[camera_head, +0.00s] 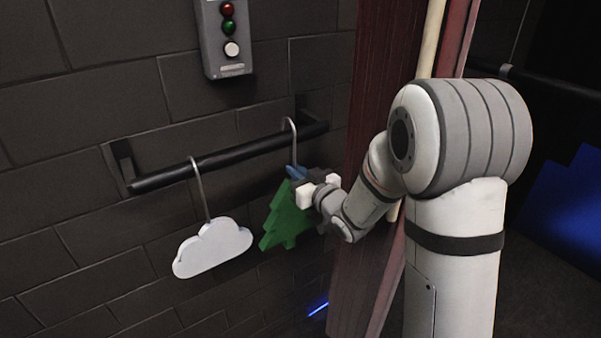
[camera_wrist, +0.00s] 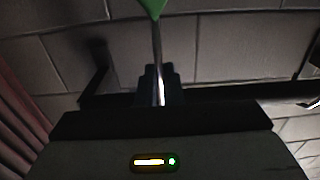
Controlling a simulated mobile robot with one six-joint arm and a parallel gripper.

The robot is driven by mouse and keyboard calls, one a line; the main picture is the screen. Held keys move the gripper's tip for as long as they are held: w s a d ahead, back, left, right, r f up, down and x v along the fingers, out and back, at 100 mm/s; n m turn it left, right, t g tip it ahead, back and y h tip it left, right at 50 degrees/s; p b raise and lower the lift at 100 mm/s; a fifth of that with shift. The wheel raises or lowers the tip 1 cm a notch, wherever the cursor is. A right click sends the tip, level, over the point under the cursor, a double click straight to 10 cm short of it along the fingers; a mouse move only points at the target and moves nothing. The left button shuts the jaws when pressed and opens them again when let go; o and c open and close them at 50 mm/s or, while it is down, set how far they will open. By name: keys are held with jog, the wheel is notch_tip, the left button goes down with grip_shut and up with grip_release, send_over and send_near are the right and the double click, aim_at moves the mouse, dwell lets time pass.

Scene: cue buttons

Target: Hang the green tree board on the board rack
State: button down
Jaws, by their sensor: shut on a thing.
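The green tree board (camera_head: 287,218) hangs tilted below a thin metal hook near the right end of the board rack (camera_head: 240,156), a dark bar on the brick wall. The curved top of its hook shows at the bar; I cannot tell whether it rests on it. My gripper (camera_head: 298,174) is shut on the hook's stem just above the tree. In the wrist view, my gripper (camera_wrist: 158,88) closes around the metal stem, with a green tip of the tree board (camera_wrist: 152,7) at the top edge. The rack bar (camera_wrist: 215,96) runs behind the fingers.
A white cloud board (camera_head: 212,248) hangs by its own hook on the left part of the rack. A grey button box (camera_head: 225,38) with red, green and white buttons is on the wall above. A dark red panel (camera_head: 372,120) stands right of the rack.

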jog(key=shift+w+a+f, duration=0.1)
jog(key=shift+w+a, duration=0.2)
jog(key=shift+w, duration=0.2)
jog(key=shift+w+a+f+b, duration=0.1)
jog(key=shift+f+b, duration=1.15)
jog(key=c, duration=1.6)
grip_release()
jog(key=shift+f, duration=0.1)
jog(key=shift+o, duration=1)
jog(key=shift+f, duration=0.2)
jog(key=o, duration=0.4)
jog(key=shift+r, duration=0.1)
